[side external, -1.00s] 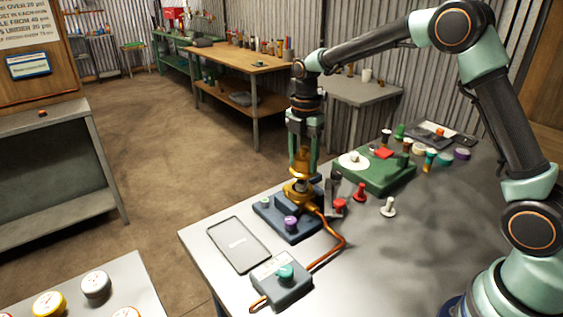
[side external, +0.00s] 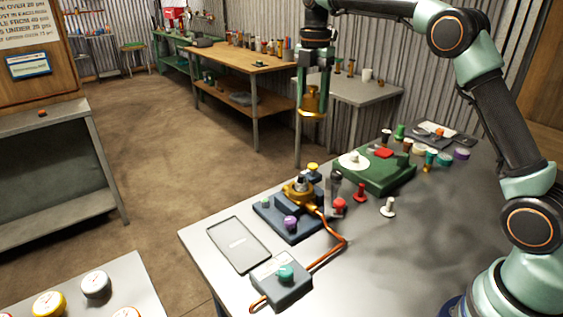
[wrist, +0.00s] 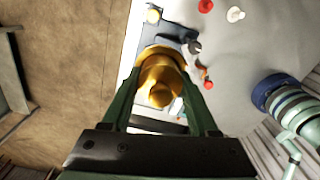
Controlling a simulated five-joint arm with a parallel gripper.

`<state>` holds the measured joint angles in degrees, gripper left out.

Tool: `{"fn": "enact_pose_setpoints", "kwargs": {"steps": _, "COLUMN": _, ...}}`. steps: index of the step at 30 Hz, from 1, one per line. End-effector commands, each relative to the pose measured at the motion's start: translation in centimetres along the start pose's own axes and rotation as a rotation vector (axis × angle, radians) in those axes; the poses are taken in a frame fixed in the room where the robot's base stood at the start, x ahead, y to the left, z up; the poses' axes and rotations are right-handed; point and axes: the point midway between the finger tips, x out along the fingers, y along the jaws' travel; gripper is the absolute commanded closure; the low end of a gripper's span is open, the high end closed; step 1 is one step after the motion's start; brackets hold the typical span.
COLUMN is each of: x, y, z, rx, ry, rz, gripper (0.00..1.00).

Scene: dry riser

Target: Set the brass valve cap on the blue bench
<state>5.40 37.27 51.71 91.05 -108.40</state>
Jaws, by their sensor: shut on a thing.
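The brass valve cap (side external: 312,102) is in my gripper (side external: 313,88), held upright in the air above the far part of the grey table. In the wrist view the cap (wrist: 160,82) sits between both fingers, and its lower flange is partly hidden behind its body. Below, a dark-blue base (side external: 268,216) stands on the table with a brass valve body (side external: 298,190) on it, apart from the cap. The valve's metal top is bare. No large bench that is plainly blue shows in these views.
A flat grey tray (side external: 238,244) lies beside the base. A green case (side external: 374,172) and loose red and white knobs stand to the right. A wooden-topped bench (side external: 238,62) stands behind.

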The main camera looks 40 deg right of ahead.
Motion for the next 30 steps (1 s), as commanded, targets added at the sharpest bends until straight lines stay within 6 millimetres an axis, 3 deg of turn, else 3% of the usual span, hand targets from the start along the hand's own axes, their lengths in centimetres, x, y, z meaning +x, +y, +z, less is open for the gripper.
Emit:
{"fn": "enact_pose_setpoints", "kwargs": {"steps": 1, "x": 0.9, "y": 0.3, "z": 1.9, "rx": 0.011, "ry": 0.001, "rz": -0.002, "gripper": 1.0}}
{"fn": "enact_pose_setpoints", "kwargs": {"steps": 6, "x": 3.2, "y": 0.7, "z": 7.2, "rx": 0.023, "ry": 0.001, "rz": -0.001, "gripper": 1.0}}
{"fn": "enact_pose_setpoints", "kwargs": {"steps": 12, "x": 5.2, "y": 0.4, "z": 11.3, "rx": 0.03, "ry": 0.0, "rz": 0.001, "gripper": 1.0}}
{"fn": "enact_pose_setpoints", "kwargs": {"steps": 20, "x": 7.6, "y": 0.2, "z": 12.4, "rx": 0.031, "ry": 0.001, "rz": -0.002, "gripper": 1.0}}
{"fn": "enact_pose_setpoints", "kwargs": {"steps": 30, "x": 15.7, "y": 0.1, "z": 12.3, "rx": 0.031, "ry": 0.002, "rz": -0.004, "gripper": 1.0}}
